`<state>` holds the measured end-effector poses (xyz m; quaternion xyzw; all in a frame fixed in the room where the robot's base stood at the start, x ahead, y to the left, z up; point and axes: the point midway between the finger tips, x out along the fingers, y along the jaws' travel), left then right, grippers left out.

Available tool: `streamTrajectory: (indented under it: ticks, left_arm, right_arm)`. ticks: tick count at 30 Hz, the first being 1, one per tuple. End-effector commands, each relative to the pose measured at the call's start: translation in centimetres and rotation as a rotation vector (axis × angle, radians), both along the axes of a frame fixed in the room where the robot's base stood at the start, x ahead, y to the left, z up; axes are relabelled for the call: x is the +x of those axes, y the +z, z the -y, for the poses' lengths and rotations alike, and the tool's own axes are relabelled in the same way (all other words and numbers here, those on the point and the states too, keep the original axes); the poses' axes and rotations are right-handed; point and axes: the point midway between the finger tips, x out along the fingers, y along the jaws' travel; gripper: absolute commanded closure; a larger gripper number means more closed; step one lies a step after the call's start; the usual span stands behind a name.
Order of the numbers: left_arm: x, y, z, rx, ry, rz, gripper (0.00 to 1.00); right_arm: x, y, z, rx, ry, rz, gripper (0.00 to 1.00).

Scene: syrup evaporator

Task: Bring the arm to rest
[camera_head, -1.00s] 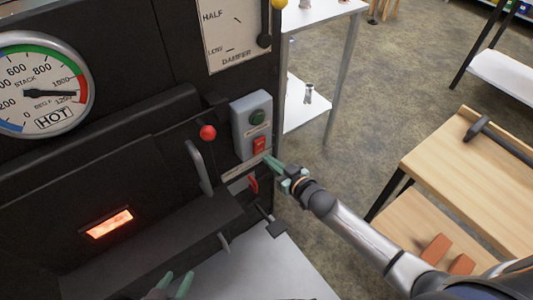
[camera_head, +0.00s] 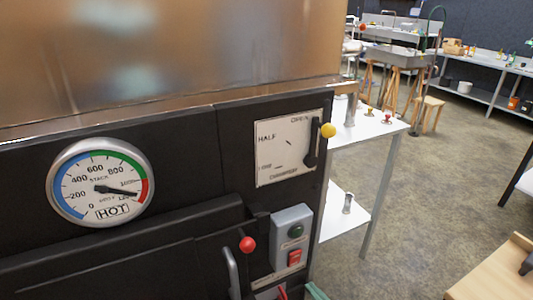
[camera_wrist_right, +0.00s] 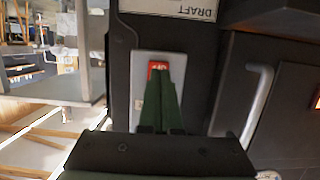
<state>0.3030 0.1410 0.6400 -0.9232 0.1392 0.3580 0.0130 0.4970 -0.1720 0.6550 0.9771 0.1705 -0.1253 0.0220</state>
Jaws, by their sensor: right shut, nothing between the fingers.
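My right gripper (camera_wrist_right: 158,90) is shut and empty; its green fingers show in the right wrist view. In that view its fingertips lie just in front of the red switch (camera_wrist_right: 158,66) on the grey switch box; I cannot tell whether they touch. In the head view only a sliver of green finger (camera_head: 316,291) shows at the bottom edge, below the switch box (camera_head: 280,241). The box carries a green button (camera_head: 296,231) above the red switch (camera_head: 294,257). The rest of my right arm is out of the head view. My left gripper is not in view.
The black evaporator front carries a stack gauge (camera_head: 101,182) with its needle in the red, a damper plate (camera_head: 280,165) with a yellow-knobbed lever (camera_head: 328,130) and a red-knobbed handle (camera_head: 248,244). A white shelf table (camera_head: 375,128) stands right. A wooden bench (camera_head: 497,276) is at lower right.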

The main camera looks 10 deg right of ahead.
Motion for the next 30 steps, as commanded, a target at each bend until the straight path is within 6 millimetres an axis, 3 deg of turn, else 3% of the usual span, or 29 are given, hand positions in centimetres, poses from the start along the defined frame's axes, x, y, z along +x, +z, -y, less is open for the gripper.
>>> streamTrajectory:
  ticks: [5, 9, 18, 19, 24, 30]
  left_arm:
    - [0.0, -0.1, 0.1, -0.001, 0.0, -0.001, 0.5]
    - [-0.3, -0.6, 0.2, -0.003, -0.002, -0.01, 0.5]
    - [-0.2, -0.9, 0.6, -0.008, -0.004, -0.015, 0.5]
    - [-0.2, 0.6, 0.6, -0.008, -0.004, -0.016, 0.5]
    - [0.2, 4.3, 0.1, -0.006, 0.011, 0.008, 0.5]
    - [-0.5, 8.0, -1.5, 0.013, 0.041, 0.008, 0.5]
  right_arm:
    - [-4.5, -1.5, -1.5, -0.003, -0.033, -0.103, 1.0]
    - [-10.1, -2.5, -2.7, -0.024, -0.061, -0.243, 1.0]
    - [-20.2, -2.1, -3.8, -0.062, -0.049, -0.5, 1.0]
    - [-19.7, -0.7, -3.5, -0.067, -0.054, -0.489, 1.0]
    - [-19.9, 2.1, -2.7, -0.071, -0.075, -0.487, 1.0]
    - [-20.6, 5.9, -1.5, -0.077, -0.103, -0.487, 1.0]
